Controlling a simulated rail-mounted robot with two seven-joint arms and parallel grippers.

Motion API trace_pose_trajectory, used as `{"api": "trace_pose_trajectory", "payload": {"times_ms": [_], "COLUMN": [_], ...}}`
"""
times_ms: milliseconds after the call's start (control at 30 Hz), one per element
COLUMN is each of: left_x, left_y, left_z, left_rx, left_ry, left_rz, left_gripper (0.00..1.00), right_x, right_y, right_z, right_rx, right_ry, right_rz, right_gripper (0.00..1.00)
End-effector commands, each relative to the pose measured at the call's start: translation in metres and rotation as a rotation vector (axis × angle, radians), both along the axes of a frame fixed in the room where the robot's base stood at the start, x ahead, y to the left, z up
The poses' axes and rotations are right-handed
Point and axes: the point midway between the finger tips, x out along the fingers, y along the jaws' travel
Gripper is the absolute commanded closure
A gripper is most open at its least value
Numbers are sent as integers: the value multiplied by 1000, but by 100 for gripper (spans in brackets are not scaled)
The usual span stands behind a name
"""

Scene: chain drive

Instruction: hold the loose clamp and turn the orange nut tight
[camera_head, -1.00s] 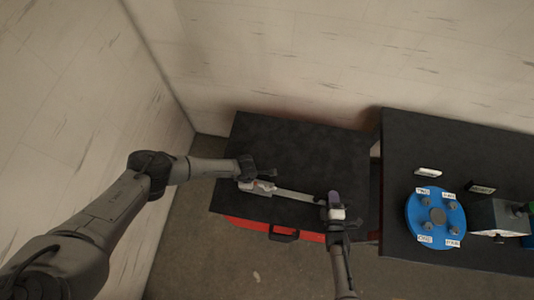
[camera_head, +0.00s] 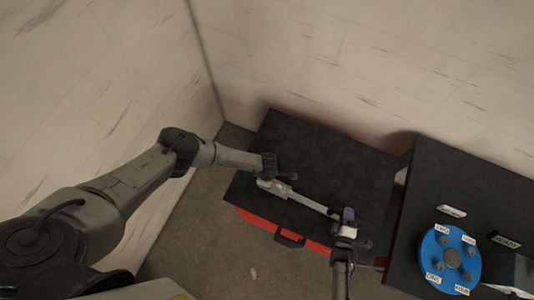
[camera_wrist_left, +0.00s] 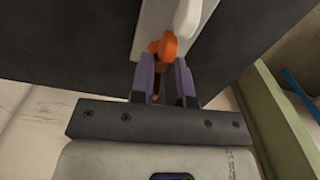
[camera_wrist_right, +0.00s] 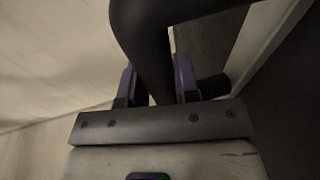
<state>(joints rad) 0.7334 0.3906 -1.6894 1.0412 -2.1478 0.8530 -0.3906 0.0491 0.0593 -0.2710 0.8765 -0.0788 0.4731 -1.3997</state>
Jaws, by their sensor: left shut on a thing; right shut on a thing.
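The loose clamp (camera_head: 308,201) is a long pale bar lying on the black table top in the head view. Its pale body also shows in the left wrist view (camera_wrist_left: 152,22). The orange nut (camera_wrist_left: 168,46) shows at its left end, and my left gripper (camera_wrist_left: 160,80) is shut on it, with orange between the purple fingers. My right gripper (camera_head: 348,220) is at the bar's right end. In the right wrist view it is shut on a dark curved part (camera_wrist_right: 146,35), seemingly of the clamp. The grip's exact contact is partly hidden.
The clamp's black table (camera_head: 310,150) has a red front (camera_head: 262,228) with a dark handle. A second black table (camera_head: 440,190) on the right carries a blue disc (camera_head: 430,268) with labels and small blocks. Walls stand behind and left.

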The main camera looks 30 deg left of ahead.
Motion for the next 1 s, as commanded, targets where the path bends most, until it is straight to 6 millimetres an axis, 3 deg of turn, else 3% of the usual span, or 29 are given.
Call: {"api": "trace_pose_trajectory", "payload": {"times_ms": [533,567,800,1000], "left_x": [1,1,0,0], "left_y": [0,0,0,0], "left_z": [0,0,0,0], "left_rx": [-1,-1,-1,0], "left_ry": [-1,-1,0,0], "left_rz": [-2,-2,-2,-2], "left_gripper": [100,83,60,58], "right_x": [-1,-1,-1,0], "right_y": [0,0,0,0], "right_z": [-1,-1,-1,-1], "right_rx": [-1,-1,-1,-1], "right_ry": [2,2,2,2], "right_rz": [0,0,0,0], "right_gripper": [100,100,100,100]}}
